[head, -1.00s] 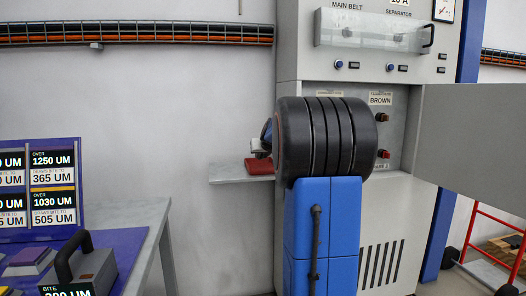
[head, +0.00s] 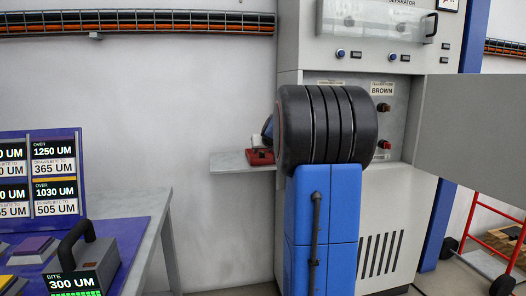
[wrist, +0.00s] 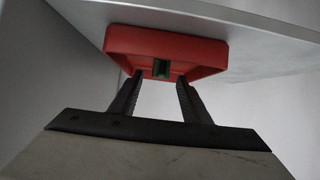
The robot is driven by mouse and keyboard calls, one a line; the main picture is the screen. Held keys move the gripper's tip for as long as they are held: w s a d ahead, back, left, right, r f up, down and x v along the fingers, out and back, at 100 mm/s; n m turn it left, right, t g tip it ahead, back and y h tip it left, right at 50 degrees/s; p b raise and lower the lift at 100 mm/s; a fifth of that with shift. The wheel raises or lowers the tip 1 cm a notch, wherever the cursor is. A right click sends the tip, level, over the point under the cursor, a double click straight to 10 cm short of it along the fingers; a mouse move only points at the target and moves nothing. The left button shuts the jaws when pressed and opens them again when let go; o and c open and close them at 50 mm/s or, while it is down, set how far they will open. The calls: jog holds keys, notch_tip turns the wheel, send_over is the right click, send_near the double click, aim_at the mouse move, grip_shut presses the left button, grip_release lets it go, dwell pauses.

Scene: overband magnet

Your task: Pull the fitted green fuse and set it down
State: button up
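A shallow red tray (head: 259,157) sits on a grey wall shelf (head: 238,162). In the wrist view, the red tray (wrist: 205,57) fills the middle, with a small green block (wrist: 161,69), apparently the green fuse, at it. My gripper (wrist: 160,84) has its two dark fingers spread apart, with the green block between and just beyond their tips. No contact between fingers and block shows. In the head view my own arm hides most of the gripper; only a pale bit shows just above the tray.
An open grey door (head: 470,130) stands at right. A bench (head: 150,222) with a handled BITE box (head: 92,262) is at left. A red trolley stands lower right.

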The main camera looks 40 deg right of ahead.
jog(key=v, duration=1.7)
jog(key=shift+s, duration=0.2)
jog(key=shift+a, duration=0.2)
jog(key=s+a+f+n+g+y, duration=0.1)
jog(key=s+a+f+y, duration=0.2)
jog(key=a, duration=0.6)
jog(key=s+a+f+n, duration=0.1)
jog(key=s+a+f, duration=0.1)
jog(key=a+f, duration=0.5)
jog(key=s+a+f+n+g+y, duration=0.1)
jog(key=s+a+f+y, duration=0.15)
jog(key=a, duration=0.75)
jog(key=s+a+f+n+g, duration=0.1)
jog(key=s+a+f, duration=0.5)
jog(key=s, duration=0.3)
jog(key=s+a+f+n+g, duration=0.2)
jog(key=s+a+f, duration=0.5)
jog(key=s+f, duration=0.2)
jog(key=shift+s+y, duration=0.35)
jog(key=shift+s, duration=0.05)
